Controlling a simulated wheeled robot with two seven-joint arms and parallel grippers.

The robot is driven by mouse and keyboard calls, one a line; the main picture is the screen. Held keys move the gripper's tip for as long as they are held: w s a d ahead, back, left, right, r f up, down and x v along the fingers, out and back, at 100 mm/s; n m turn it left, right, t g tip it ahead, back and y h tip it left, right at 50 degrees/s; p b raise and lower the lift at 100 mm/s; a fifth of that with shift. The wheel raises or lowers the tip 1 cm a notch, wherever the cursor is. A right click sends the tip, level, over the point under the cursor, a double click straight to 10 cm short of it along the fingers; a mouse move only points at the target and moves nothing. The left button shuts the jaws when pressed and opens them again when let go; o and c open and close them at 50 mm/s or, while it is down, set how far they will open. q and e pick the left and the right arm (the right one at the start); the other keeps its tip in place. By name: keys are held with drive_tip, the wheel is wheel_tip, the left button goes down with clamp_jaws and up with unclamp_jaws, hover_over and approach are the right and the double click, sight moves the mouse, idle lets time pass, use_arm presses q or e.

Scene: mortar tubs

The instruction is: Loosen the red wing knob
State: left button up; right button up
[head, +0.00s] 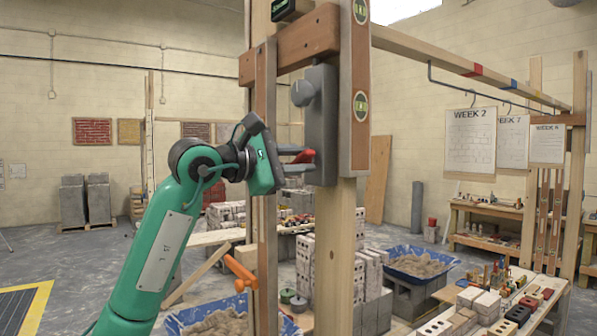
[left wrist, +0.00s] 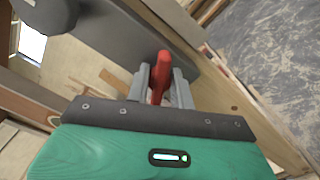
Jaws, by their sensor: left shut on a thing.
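The red wing knob (head: 304,157) sits on the grey clamp block (head: 321,120), which is mounted on the wooden post. In the left wrist view the knob (left wrist: 160,75) stands between the grey fingers. My left gripper (head: 297,155) reaches in from the left and is shut on the knob. The fingers (left wrist: 162,88) cover part of the knob's sides. My right gripper is in neither view.
A wooden post (head: 338,250) carries the block, with a spirit level (head: 361,70) beside it. An orange clamp (head: 241,274) is on the wood lower down. Blue sand tubs (head: 420,263) and stacked blocks stand behind.

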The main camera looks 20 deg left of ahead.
use_arm(q)
drive_tip(key=n+b, duration=0.3)
drive_tip(key=n, duration=0.3)
drive_tip(key=shift+f+n+b, duration=0.15)
drive_tip(key=shift+n+b, duration=0.15)
drive_tip(key=shift+b, duration=0.05)
drive_tip(key=n+b, duration=0.2)
drive_tip(key=n, duration=0.2)
drive_tip(key=shift+a+r+n+b, duration=0.1)
drive_tip(key=shift+r+n+b, duration=0.2)
drive_tip(key=shift+n, duration=0.4)
drive_tip(key=o, duration=0.9)
drive_tip(key=shift+w, duration=0.1)
drive_tip(key=shift+o, duration=0.2)
